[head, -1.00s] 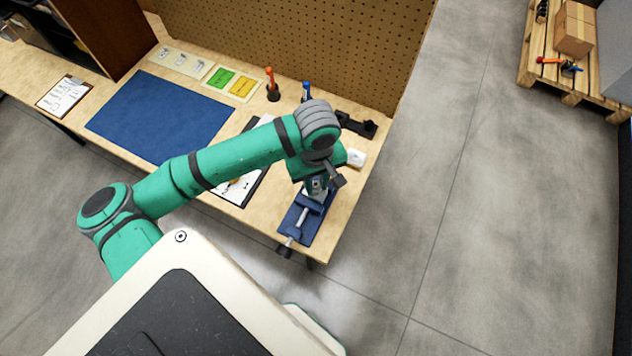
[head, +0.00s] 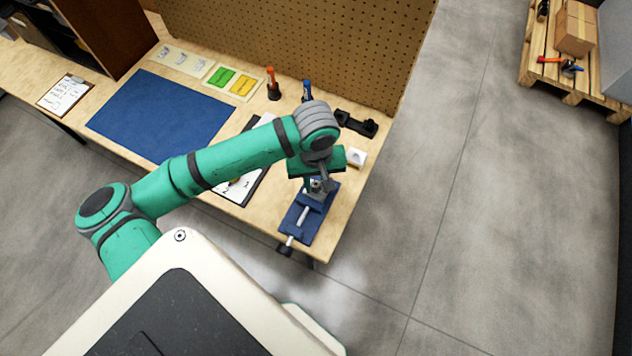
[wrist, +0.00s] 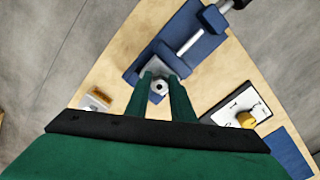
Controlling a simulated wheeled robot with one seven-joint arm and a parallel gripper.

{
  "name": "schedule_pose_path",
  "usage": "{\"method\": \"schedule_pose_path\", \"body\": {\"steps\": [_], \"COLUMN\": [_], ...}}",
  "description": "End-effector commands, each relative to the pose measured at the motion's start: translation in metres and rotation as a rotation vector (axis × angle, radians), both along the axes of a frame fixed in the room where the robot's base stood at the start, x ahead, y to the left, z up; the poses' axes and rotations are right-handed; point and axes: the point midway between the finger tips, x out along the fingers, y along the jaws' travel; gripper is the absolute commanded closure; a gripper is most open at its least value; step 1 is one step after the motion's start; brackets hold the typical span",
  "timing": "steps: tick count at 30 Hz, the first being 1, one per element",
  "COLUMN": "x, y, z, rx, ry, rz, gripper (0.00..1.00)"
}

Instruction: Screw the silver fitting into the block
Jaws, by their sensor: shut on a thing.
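The silver fitting (wrist: 160,86) shows in the wrist view as a small round metal piece with a dark centre hole, between the two green fingertips. My gripper (wrist: 160,88) is shut on it, directly over the block. The block (wrist: 158,74) is grey metal, partly hidden by the fingers, and is held in a blue vise (wrist: 205,47). In the head view the vise (head: 302,222) stands at the table's right front corner, with my gripper (head: 318,185) above it. How deep the fitting sits in the block cannot be seen.
A clipboard sheet (wrist: 240,104) with a yellow piece (wrist: 246,119) lies beside the vise. A small white block (head: 356,157) is near the right edge. Orange (head: 271,84) and blue (head: 306,92) upright tools stand before the pegboard (head: 300,45). The blue mat (head: 160,115) is clear.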

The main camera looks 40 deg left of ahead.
Motion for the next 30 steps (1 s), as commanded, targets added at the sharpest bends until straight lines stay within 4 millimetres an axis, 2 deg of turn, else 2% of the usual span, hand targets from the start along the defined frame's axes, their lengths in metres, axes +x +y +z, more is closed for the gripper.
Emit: {"method": "schedule_pose_path", "body": {"steps": [4,16,24,30], "x": [-0.0011,-0.0021,-0.0030,-0.0028], "y": [0.0014,0.0015,0.0023,0.0026], "z": [0.0003,0.0001,-0.0002,-0.0001], "rx": [0.005,0.004,0.003,0.002], "ry": [0.004,0.006,0.007,0.005], "rz": [-0.100,-0.146,-0.406,-0.465], "gripper": [1.00,1.00,1.00,1.00]}}
